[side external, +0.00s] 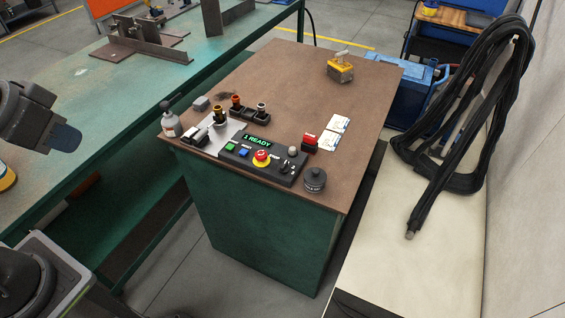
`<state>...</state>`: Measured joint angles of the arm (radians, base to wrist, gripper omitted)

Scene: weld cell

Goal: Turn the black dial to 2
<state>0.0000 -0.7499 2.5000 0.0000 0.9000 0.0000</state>
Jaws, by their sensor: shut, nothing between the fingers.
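A dark control box (262,164) lies near the front edge of the brown-topped cabinet. Its green-lit display (257,142) appears to read "1 READY". A small black dial (286,168) is on the right part of the box, right of the red emergency button (262,156). The dial's pointer and any numbers are too small to read. Part of my arm shows at the left edge, well away from the box. The fingers of my gripper do not show.
A black round canister (315,181) stands just right of the box. Knobbed fittings (236,104) and a white bottle (170,124) stand left and behind. The cabinet top (290,75) has free room toward the back.

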